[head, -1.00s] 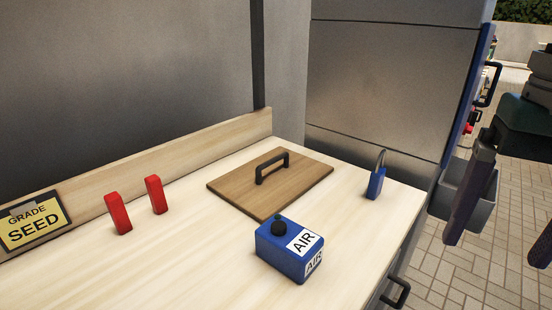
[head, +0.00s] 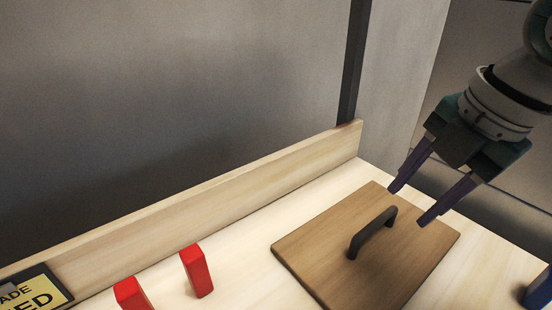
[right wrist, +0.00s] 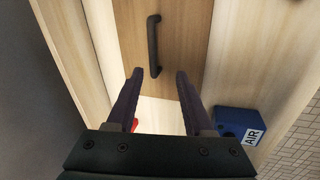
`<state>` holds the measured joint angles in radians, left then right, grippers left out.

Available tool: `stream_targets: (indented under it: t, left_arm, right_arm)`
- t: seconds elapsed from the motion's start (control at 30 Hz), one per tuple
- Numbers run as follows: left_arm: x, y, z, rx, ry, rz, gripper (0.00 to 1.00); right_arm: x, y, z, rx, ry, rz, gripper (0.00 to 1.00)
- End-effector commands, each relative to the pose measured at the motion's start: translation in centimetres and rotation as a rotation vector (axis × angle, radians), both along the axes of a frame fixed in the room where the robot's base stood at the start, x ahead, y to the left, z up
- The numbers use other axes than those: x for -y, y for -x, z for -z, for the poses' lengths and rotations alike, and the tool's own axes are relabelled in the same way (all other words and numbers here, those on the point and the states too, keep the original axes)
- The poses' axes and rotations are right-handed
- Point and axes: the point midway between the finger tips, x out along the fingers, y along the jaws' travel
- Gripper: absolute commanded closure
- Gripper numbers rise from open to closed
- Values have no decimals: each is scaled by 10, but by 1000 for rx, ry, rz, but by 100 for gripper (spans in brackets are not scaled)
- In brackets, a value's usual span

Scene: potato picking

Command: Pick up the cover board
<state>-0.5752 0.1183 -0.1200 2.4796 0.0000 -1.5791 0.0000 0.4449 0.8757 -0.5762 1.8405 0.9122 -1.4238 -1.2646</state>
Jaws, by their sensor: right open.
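The cover board (head: 330,245) is a flat brown wooden panel lying on the pale wooden bench top. A black bar handle (head: 372,232) stands up from its middle. My right gripper (head: 408,205) is above the board's far right part, close to the handle, with its two fingers apart and nothing between them. In the right wrist view the board (right wrist: 185,40) and its handle (right wrist: 153,45) lie ahead of the open fingers (right wrist: 158,75). The handle appears just beyond the fingertips, between their lines. My left gripper is not in view.
Two red blocks (head: 196,270) stand left of the board near the raised back edge (head: 200,225). A sign (head: 35,292) is at the lower left. A blue AIR box (right wrist: 238,125) shows in the right wrist view. A blue object (head: 538,292) is at the right edge.

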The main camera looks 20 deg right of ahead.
Motion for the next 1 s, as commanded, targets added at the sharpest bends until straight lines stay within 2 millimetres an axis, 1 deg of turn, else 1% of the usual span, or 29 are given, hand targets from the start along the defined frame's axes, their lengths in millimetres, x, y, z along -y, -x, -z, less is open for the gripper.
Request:
stream_targets:
  t: [0.07, 0.17, 0.3, 0.57, 0.7, 0.8, 0.9, 1.0]
  left_arm:
    - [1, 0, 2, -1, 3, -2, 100]
    - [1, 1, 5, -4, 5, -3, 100]
    - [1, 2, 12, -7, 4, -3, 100]
    - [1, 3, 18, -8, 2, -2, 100]
    - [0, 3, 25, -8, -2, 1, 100]
    - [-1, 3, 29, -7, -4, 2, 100]
    - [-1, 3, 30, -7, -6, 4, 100]
    - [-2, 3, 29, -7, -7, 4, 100]
  right_arm:
    - [3, -1, 2, 11, 18, -55, 48]
    - [2, -4, 12, 17, 24, -84, 48]
    - [0, -10, 34, 16, 23, -86, 48]
    - [-2, -20, 56, 17, 24, -85, 48]
    - [-2, -31, 75, 16, 25, -83, 48]
    - [-3, -35, 88, 16, 25, -85, 48]
    - [-3, -37, 94, 18, 27, -85, 48]
    - [-3, -37, 94, 19, 28, -86, 48]
